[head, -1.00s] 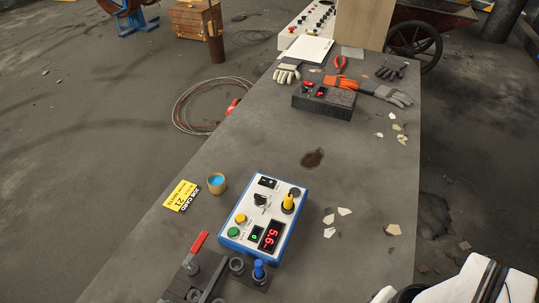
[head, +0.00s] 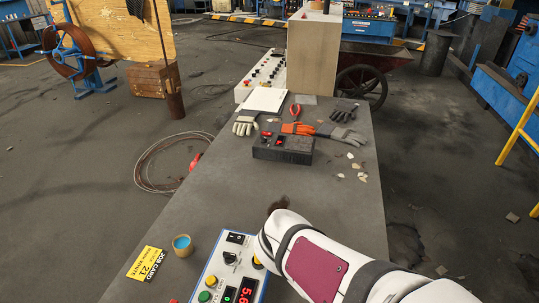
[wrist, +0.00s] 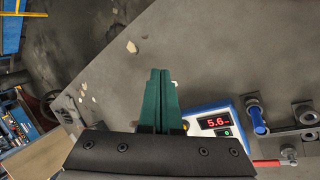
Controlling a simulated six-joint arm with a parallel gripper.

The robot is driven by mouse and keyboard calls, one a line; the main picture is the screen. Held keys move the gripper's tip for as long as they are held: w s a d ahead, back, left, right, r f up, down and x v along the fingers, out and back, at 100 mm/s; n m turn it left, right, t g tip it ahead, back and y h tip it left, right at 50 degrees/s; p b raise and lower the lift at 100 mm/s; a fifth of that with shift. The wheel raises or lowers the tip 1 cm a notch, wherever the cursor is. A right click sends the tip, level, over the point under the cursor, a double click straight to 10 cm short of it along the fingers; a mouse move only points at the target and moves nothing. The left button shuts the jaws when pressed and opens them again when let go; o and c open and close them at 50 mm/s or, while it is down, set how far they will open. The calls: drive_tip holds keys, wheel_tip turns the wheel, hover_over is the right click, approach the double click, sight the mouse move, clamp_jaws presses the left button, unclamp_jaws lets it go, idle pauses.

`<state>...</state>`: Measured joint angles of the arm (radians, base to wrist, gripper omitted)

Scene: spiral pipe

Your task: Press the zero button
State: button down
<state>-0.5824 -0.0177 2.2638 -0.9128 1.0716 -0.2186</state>
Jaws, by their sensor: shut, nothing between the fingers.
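The control box (head: 217,264), white with a blue edge, is cut off by the bottom of the head view. It has a yellow button (head: 211,281), a green button (head: 204,296), a black knob (head: 229,258), a black switch (head: 235,238) and a red display (head: 247,291) reading about 5.6. I cannot read which button is zero. My white arm covers its right side. In the wrist view my gripper (wrist: 160,74) has its green fingers together, empty, with the box (wrist: 198,109) just right of them, partly hidden.
A cup (head: 182,246) and a yellow job card (head: 147,263) lie left of the box. A black switch box (head: 283,148) and gloves (head: 300,128) are farther up the table. Fixtures with a blue-topped post (wrist: 258,120) stand beside the box.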

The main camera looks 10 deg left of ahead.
drive_tip(key=w+a+f+n+t+y, duration=0.1)
drive_tip(key=w+a+n+t, duration=0.1)
drive_tip(key=w+a+n, duration=0.3)
drive_tip(key=a+f+n+t, duration=0.1)
drive_tip(key=a+n, duration=0.3)
drive_tip(key=a, duration=0.3)
drive_tip(key=n+t+y, duration=0.2)
drive_tip(key=n+y, duration=0.2)
drive_tip(key=n, duration=0.5)
hover_over(209, 284)
wheel_tip(209, 284, down, 3)
drive_tip(key=shift+s+a+f, duration=0.1)
drive_tip(key=shift+a+f, duration=0.05)
drive_tip(key=shift+f, duration=0.05)
drive_tip(key=shift+f, duration=4.4)
drive_tip(key=shift+f, duration=0.4)
